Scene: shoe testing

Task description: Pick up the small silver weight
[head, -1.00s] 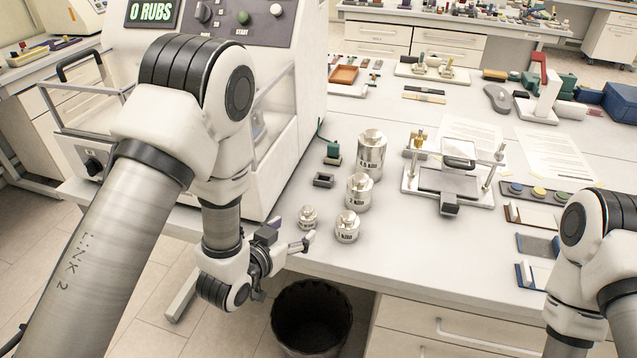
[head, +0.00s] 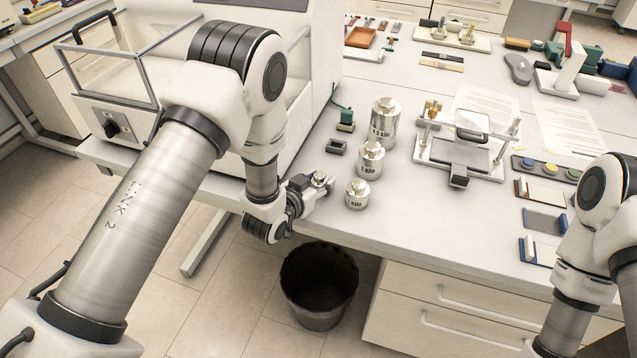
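The small silver weight (head: 319,178) is the smallest of the silver cylinders, near the table's front left edge. My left gripper (head: 316,187) is low at that edge, its fingers around the small weight. The fingers hide the weight's lower part, and I cannot tell whether they press on it. Larger silver weights stand to its right and behind: one at the front (head: 357,194), a middle one (head: 369,162) and the tallest (head: 384,124). My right gripper is out of view; only its arm shows at the right.
A dark bin (head: 319,286) stands on the floor below the edge. The white machine (head: 285,75) rises behind my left arm. A small dark block (head: 336,147) lies behind the gripper. A metal fixture (head: 462,155) stands right of the weights. The front middle of the table is clear.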

